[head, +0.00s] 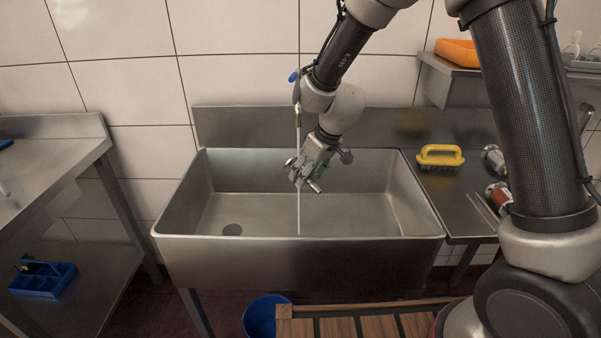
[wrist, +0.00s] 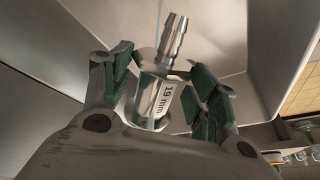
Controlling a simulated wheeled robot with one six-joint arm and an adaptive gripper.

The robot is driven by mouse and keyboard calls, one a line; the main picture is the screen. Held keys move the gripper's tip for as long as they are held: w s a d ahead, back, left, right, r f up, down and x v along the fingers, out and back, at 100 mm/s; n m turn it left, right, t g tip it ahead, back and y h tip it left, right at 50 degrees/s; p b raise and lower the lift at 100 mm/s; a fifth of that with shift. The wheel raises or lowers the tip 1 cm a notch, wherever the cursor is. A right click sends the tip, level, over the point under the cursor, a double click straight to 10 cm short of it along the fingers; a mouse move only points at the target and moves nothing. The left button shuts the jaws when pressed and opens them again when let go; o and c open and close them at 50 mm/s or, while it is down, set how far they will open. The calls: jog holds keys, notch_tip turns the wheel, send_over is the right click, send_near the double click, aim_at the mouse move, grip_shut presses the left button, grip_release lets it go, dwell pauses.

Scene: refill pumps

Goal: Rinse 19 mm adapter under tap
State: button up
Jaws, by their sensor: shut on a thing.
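My gripper (head: 306,178) is low over the sink basin, tilted, with its fingers shut on the 19 mm adapter. In the wrist view, the adapter (wrist: 153,97) is a shiny metal body labelled "19 mm" with a barbed hose tail pointing up, held between green finger pads. In the head view it is small and hard to separate from the fingers.
The steel sink (head: 298,240) has high walls around my gripper and a drain hole at left. A yellow brush (head: 440,156) and metal fittings (head: 497,190) lie on the right drainboard. An orange tray (head: 457,52) is on the shelf above. A blue bucket (head: 262,314) stands below.

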aim_at(316, 178)
dwell(0.4)
jog(key=s+r, duration=0.4)
jog(key=s, duration=0.6)
jog(key=shift+a, duration=0.15)
jog(key=shift+w, duration=0.1)
dwell(0.5)
jog(key=w+d+f+m+t+h, duration=0.1)
jog(key=w+d+f+m, duration=0.35)
jog(key=w+d, duration=0.5)
jog(key=d+f+m, duration=0.2)
jog(key=d+f, duration=0.1)
jog(key=d, duration=0.5)
jog(key=d+f+m+h, duration=0.1)
jog(key=d+f+m, duration=0.1)
jog(key=d, duration=0.6)
jog(key=shift+w+d+f+t+h, duration=0.15)
jog(key=shift+d+f+t+h, duration=0.15)
jog(key=shift+f+t, duration=0.15)
jog(key=shift+a, duration=0.1)
